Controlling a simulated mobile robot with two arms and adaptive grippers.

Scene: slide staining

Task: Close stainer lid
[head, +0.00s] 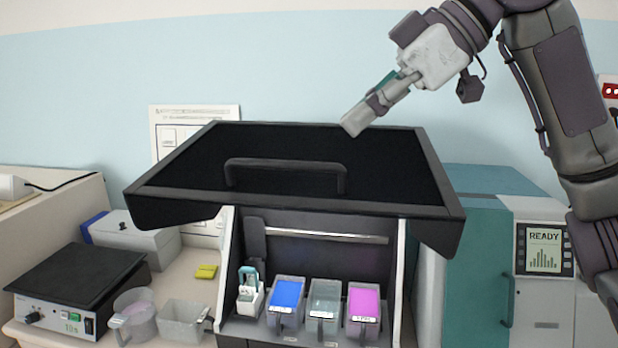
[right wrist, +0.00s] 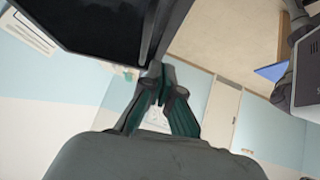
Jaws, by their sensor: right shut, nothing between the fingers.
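The stainer lid (head: 390,170) is a black panel with a raised rim and a bar handle (head: 285,163). In the head view it stands open, tilted above the stainer (head: 228,290). Below it, several containers sit inside the stainer, among them a blue bath (head: 286,292), a grey bath (head: 324,296) and a magenta bath (head: 363,302). My right gripper (head: 353,124) is shut and empty, at or just above the lid's upper right edge; I cannot tell whether it touches. In the right wrist view the fingers (right wrist: 155,72) are together beside the dark lid (right wrist: 95,25). My left gripper is out of view.
A teal and white machine (head: 478,262) with a READY screen stands right of the stainer. At left are a black-topped hot plate (head: 75,280), a clear beaker (head: 136,314), a clear tray (head: 186,318) and a yellow pad (head: 206,271).

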